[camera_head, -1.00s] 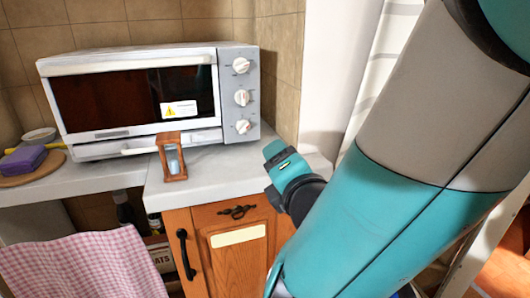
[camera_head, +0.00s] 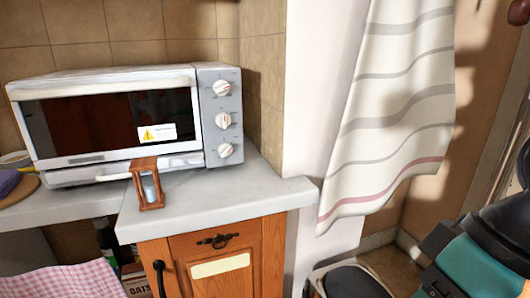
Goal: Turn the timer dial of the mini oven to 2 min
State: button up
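The mini oven (camera_head: 110,73) stands on the worktop at the left, its door shut. Its grey control panel on the right side carries three white knobs in a column: a top knob (camera_head: 222,88), a middle knob (camera_head: 223,120) and a bottom knob (camera_head: 225,150). The markings are too small to read, so I cannot tell which knob is the timer or where each points. Part of my teal and black arm shows at the lower right, well away from the oven. The fingers of my gripper are not in view.
A wooden-framed hourglass (camera_head: 148,184) stands on the worktop (camera_head: 215,190) in front of the oven. A striped cloth (camera_head: 390,110) hangs at the right. A dark-lidded bin (camera_head: 350,280) is on the floor below it. The worktop right of the hourglass is clear.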

aim_at(224, 149)
jog(key=z, duration=2.5)
jog(key=k, duration=0.9)
jog(key=u, duration=2.2)
jog(key=i, duration=0.3)
